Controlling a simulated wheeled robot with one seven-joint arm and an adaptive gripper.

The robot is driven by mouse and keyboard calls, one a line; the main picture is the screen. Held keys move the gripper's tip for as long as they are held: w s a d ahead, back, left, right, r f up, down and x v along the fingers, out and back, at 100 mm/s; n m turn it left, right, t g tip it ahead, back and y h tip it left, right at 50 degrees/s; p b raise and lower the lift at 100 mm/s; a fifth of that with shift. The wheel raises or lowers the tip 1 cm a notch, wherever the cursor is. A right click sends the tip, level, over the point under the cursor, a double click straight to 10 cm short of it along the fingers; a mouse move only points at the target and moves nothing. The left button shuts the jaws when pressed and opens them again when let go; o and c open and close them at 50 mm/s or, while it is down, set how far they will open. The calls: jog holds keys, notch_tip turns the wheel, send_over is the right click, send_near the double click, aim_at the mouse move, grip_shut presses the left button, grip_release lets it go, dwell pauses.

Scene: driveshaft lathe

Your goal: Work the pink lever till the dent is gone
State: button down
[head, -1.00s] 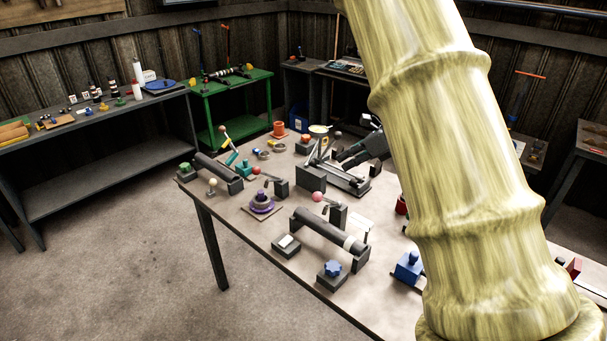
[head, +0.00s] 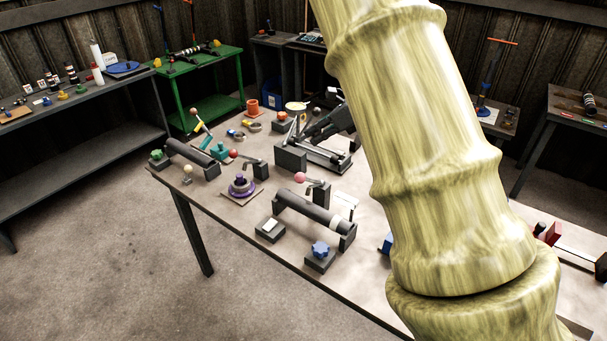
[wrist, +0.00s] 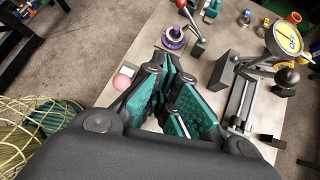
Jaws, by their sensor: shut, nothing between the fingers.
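The pink ball (head: 299,177) is the knob of a lever on a dark block (head: 319,193), behind a dark grey cylinder (head: 305,207) with a pale band near its right end. The pink ball also shows in the wrist view (wrist: 122,82), just left of the fingers. My gripper (head: 312,133) is over the table behind the pink lever, near a grey framed device, apart from the knob. In the wrist view my gripper (wrist: 172,68) has its teal-padded fingers together and empty. They hide the lever's block and most of the cylinder. I cannot make out a dent.
A red-knobbed lever (head: 234,154) and a purple stepped piece (head: 240,186) stand left of the pink lever. A blue star knob (head: 320,249) is in front. The grey framed device (head: 291,158) with a yellow-faced dial (wrist: 287,38) stands behind. My arm hides the table's right part.

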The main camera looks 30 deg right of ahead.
jog(key=a+f+b, duration=0.1)
jog(key=s+a+f+b, duration=0.1)
jog(key=f, duration=0.1)
jog(key=a+f+b, duration=0.1)
jog(key=f, duration=0.1)
jog(key=shift+s+a, duration=0.2)
jog(key=shift+a, duration=0.1)
jog(key=shift+w+a+f, duration=0.1)
jog(key=shift+a+f, duration=0.05)
jog(key=shift+w+f, duration=0.2)
jog(key=shift+w, duration=0.1)
jog(key=shift+s+r, duration=0.15)
jog(key=shift+s, duration=0.05)
jog(key=shift+w, duration=0.1)
